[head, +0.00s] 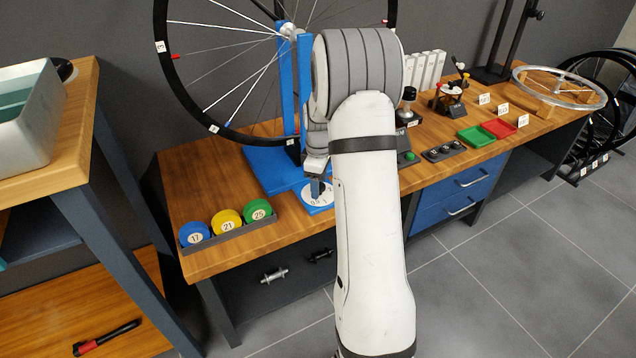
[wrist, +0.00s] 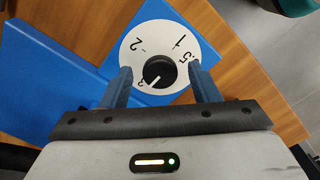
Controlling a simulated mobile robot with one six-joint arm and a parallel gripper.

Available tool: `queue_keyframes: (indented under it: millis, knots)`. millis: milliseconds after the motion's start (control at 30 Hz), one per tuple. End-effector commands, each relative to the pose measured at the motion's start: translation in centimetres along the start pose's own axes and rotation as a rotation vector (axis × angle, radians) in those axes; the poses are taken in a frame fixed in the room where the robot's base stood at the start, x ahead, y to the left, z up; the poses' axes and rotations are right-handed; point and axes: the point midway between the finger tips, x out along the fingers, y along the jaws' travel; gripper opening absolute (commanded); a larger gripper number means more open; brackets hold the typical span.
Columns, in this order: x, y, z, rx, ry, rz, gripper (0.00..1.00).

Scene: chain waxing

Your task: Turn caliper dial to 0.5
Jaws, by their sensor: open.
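The caliper dial is a round white plate (wrist: 158,28) on a blue base, with a black knob (wrist: 159,73) at its middle. The marks 1, .5 and 2 show in the wrist view, and a partly covered 3 shows near my left finger. The knob's white pointer line points down-left, toward the 3. My gripper (wrist: 160,69) is open, one blue finger on each side of the knob. A gap shows beside the knob; contact cannot be told. In the head view the dial plate (head: 321,201) lies under my gripper (head: 318,187), which hides the knob.
The blue truing stand (head: 268,172) with the spoked wheel (head: 213,129) rises just behind the dial. A tray (head: 228,237) with blue, yellow and green discs is left of it. Green (head: 477,136) and red (head: 499,128) trays sit farther right on the bench.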

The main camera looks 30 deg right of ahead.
Motion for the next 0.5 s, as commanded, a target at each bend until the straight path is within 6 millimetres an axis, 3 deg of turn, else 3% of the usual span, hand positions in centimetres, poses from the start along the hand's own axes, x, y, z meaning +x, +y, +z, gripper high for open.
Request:
queue_keyframes:
  millis: [100, 500]
  knots:
    - [-0.03, -0.01, -0.02, 0.000, 0.000, 0.000, 0.55]
    - [-0.05, -0.03, -0.06, -0.001, 0.000, 0.000, 0.22]
